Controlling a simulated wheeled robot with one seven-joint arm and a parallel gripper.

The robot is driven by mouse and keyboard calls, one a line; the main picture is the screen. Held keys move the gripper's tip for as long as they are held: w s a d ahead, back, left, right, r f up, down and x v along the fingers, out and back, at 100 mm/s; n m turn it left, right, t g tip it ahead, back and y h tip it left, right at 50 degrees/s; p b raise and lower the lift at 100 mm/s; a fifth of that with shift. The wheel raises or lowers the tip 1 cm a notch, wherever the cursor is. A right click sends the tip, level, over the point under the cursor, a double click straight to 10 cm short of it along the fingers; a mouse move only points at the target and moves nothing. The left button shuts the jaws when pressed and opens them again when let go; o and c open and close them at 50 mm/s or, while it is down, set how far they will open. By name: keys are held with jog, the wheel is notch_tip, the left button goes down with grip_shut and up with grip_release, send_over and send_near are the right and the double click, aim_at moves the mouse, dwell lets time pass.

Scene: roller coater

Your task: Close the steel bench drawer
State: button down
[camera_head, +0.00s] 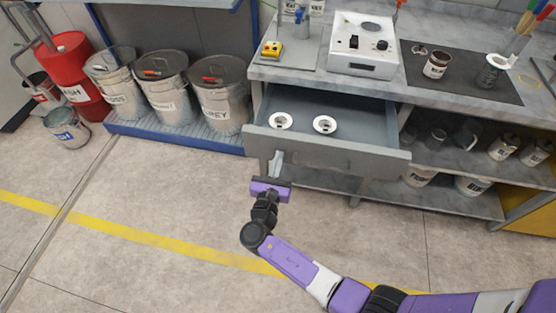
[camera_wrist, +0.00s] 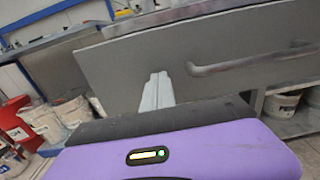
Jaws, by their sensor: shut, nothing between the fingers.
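The steel bench drawer (camera_head: 330,148) is pulled out from under the grey bench top, with two white ring-shaped parts (camera_head: 324,124) inside it. Its grey front also fills much of the wrist view (camera_wrist: 130,75), with a bar handle (camera_wrist: 255,61) right of centre. My gripper (camera_head: 277,164) is in front of the left part of the drawer front, with its light fingers shut together and empty. In the wrist view the fingers (camera_wrist: 157,92) point at the drawer front, left of the handle. I cannot tell whether the fingertips touch it.
A white device (camera_head: 362,45), a yellow item (camera_head: 271,49) and a dark mat (camera_head: 460,75) with cans are on the bench. Several pails (camera_head: 218,92) stand on a blue pallet at left. Open shelves (camera_head: 450,197) are at lower right. The floor in front is clear.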

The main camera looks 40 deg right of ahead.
jog(key=b+x, duration=1)
jog(key=x, duration=1.3)
jog(key=shift+w+d, duration=0.35)
jog(key=shift+d, duration=0.05)
jog(key=shift+w+d+r+b, duration=0.15)
jog(key=shift+r+b, duration=0.05)
jog(key=shift+b, duration=0.1)
jog(key=shift+d+r, duration=0.1)
jog(key=shift+d, duration=0.05)
jog(key=shift+s+a, duration=0.25)
jog(key=shift+a, duration=0.05)
jog(key=v, duration=0.4)
jog(key=p+v, duration=0.1)
jog(key=v, duration=0.4)
jog(key=p+v, duration=0.1)
jog(key=v, duration=0.4)
jog(key=shift+f, duration=0.3)
jog(key=shift+w, duration=0.1)
